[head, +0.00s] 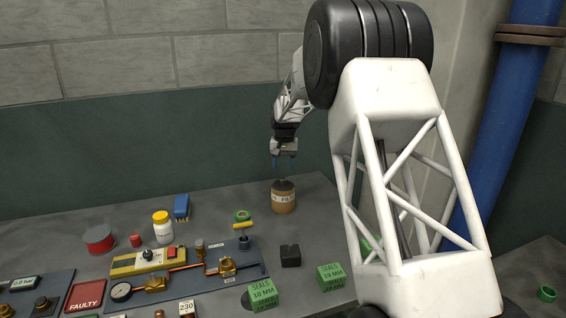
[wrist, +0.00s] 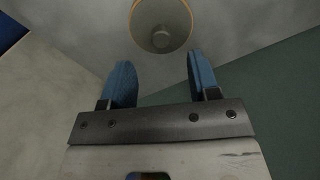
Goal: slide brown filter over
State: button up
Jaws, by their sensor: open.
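The brown filter (head: 283,200) is a short upright cylinder with a pale label and a dark top. It stands near the back right of the bench in the head view. In the wrist view the filter (wrist: 161,22) shows from above as a round grey top with a brown rim and a small central knob, beyond the fingertips. My gripper (head: 284,163) is above the filter, fingers pointing down, apart from it. In the wrist view the blue fingers of my gripper (wrist: 160,75) are spread with nothing between them.
Green seals boxes (head: 262,293) and a black block (head: 290,256) sit in front of the filter. A valve panel (head: 258,271) with a gauge lies to the left.

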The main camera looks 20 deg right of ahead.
aim_at(283, 179)
jog(key=shift+w+r, duration=0.2)
jog(key=shift+r, duration=0.05)
dwell(0.3)
jog(key=shift+f, duration=3.9)
grip_shut()
